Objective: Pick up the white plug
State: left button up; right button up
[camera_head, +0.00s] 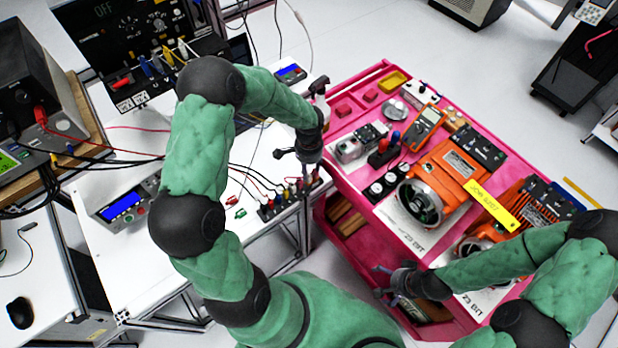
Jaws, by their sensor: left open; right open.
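My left gripper (292,168) hangs over the right edge of the white table, just above a row of colored plugs (285,198) on a dark strip. Its fingers are spread and I see nothing between them. A white plug cannot be clearly made out; the plugs I can tell apart look red, black and green, and the gripper hides part of the row. My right gripper (381,281) is open and empty, low beside the left side of the pink cart (345,222).
The cart carries an orange motor (440,178), a multimeter (426,125) and small boxes. A blue-display meter (124,206) stands on the white table (205,225), with cables running across it. A narrow gap separates table and cart.

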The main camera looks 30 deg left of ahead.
aim_at(309, 175)
pick_arm(q)
jog(key=f, duration=0.4)
jog(key=shift+s+d+f, duration=0.1)
jog(key=shift+s+d, duration=0.1)
jog(key=shift+s, duration=0.05)
jog(key=shift+w+a+f, duration=0.1)
jog(key=shift+w+f, duration=0.1)
jog(key=shift+f, duration=0.3)
jog(key=shift+r, duration=0.1)
grip_shut()
